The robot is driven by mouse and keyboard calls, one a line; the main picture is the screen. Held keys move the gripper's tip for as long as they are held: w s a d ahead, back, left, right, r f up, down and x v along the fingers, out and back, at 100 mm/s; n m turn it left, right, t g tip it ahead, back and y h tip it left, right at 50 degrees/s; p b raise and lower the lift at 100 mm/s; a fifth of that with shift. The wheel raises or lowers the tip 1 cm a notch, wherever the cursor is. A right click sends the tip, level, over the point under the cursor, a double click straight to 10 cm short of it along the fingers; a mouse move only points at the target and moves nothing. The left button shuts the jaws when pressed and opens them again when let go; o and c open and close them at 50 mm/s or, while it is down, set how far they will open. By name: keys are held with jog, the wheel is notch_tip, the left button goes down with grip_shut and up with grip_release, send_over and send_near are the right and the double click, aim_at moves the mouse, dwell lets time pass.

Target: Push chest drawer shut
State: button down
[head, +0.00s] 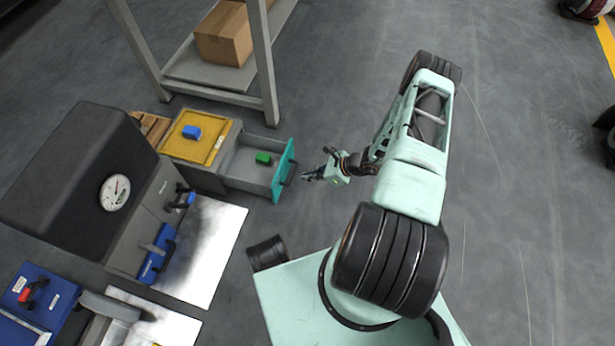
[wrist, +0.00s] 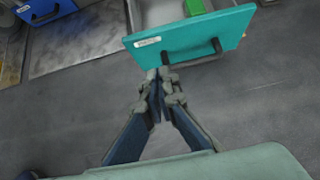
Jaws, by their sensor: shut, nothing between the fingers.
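The chest (head: 205,174) is a low grey cabinet with a yellow top (head: 191,148). Its drawer stands pulled out to the right, with a teal front (head: 284,168) and a dark bar handle (head: 290,175). A green block (head: 263,158) lies inside the drawer. My gripper (head: 305,176) is shut and empty, a little to the right of the drawer front. In the wrist view the fingertips (wrist: 158,72) point at the teal front (wrist: 190,38), near the left end of its handle (wrist: 192,55). I cannot tell whether they touch it.
A blue block (head: 191,132) sits on the yellow top. A grey shelf frame with a cardboard box (head: 223,34) stands behind the drawer. A dark machine with a gauge (head: 114,192) is at the left. The floor right of the drawer is clear.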

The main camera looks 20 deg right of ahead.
aim_at(278, 178)
jog(key=b+x, duration=0.1)
jog(key=x, duration=0.2)
jog(key=r+b+x, duration=0.1)
jog(key=x, duration=0.2)
jog(key=w+a+b+x, duration=0.1)
jog(key=x, duration=0.1)
jog(key=shift+w+a, duration=0.1)
jog(key=shift+a, duration=0.25)
jog(key=shift+w+a, duration=0.25)
jog(key=shift+a, duration=0.1)
jog(key=shift+a, duration=0.1)
